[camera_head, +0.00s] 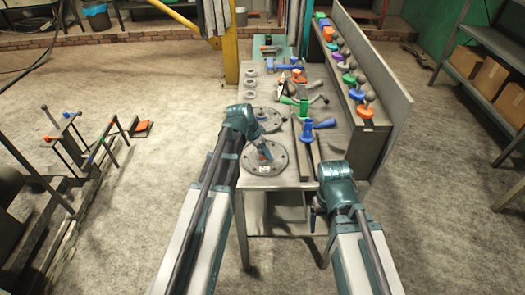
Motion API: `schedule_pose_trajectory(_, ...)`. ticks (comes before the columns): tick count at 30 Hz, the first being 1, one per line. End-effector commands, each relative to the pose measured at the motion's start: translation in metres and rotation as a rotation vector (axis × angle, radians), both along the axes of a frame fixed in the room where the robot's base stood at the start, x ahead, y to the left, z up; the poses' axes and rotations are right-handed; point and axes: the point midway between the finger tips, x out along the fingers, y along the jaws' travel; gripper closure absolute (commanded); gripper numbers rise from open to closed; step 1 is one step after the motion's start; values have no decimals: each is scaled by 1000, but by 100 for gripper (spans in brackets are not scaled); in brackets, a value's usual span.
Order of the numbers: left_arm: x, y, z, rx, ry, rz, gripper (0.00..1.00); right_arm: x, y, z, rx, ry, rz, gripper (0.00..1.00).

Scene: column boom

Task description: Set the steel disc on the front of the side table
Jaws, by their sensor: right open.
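A round steel disc (277,167) with holes lies flat at the near left of the metal table (262,184). A second, similar disc (266,113) lies behind it, partly hidden by my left arm. My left gripper (265,152) is over the near disc and hides part of it. I cannot tell whether it touches the disc or how its jaws stand. My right gripper (313,214) is open, low at the table's near right edge, and partly hidden by its own wrist. I cannot tell for certain which surface is the side table.
Blue and green handled tools (318,125) lie right of the discs, beside a raised rail (364,115) of colored knobs. Several small rings (250,83) lie farther back. A low rack (66,138) stands at left. Shelves with boxes (490,75) stand at right. The left floor is mostly clear.

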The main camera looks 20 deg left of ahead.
Motion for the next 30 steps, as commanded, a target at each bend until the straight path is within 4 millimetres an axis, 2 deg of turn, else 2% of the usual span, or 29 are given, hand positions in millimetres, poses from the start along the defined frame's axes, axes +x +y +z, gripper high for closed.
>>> schedule_pose_trajectory(11, 0, 0, -3, -1, -2, 0, 100, 0, 0, -3, 0, 0, 0, 15)
schedule_pose_trajectory(12, 0, 0, -2, 0, 0, 0, 35, 0, 0, -2, 0, 0, 0, 15)
schedule_pose_trajectory(16, 0, 0, -2, 0, 0, 0, 11, 0, 0, -2, 0, 0, 0, 15)
schedule_pose_trajectory(30, 0, 0, 4, 0, 0, 0, 10, 0, 0, 4, 0, 0, 0, 15)
